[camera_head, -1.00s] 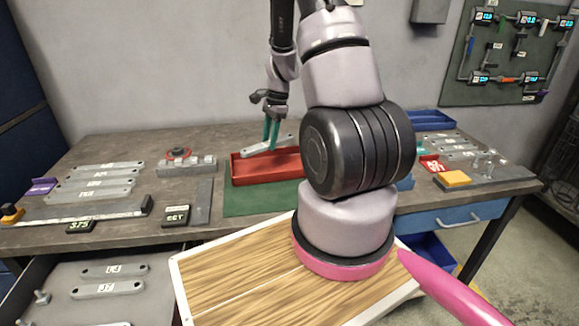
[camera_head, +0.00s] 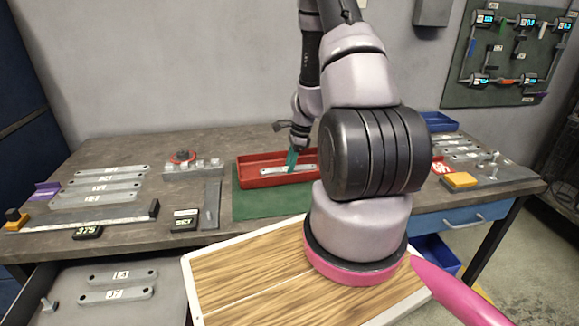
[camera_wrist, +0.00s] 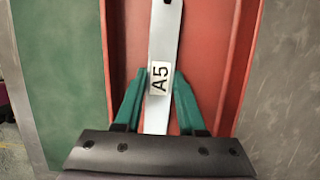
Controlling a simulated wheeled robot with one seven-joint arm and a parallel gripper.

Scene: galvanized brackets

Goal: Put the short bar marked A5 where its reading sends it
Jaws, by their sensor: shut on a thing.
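The short bar marked A5 (camera_wrist: 165,35) is a flat grey metal bar with a white label, seen along its length in the wrist view. My gripper (camera_wrist: 160,88) has its teal fingers shut on the bar's two sides, at the label. In the head view the bar (camera_head: 270,171) lies level inside the outline of the red tray (camera_head: 246,183), and my gripper (camera_head: 291,160) comes down on it from above. The red tray's floor and walls (camera_wrist: 238,60) flank the bar in the wrist view. I cannot tell whether the bar touches the tray floor.
The tray stands on a green mat (camera_head: 260,202). To the left are several labelled bars (camera_head: 105,185), a caliper rail (camera_head: 85,218) with a display (camera_head: 87,232), and a small display (camera_head: 185,220). Blue bins and more bars (camera_head: 462,148) are at the right.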

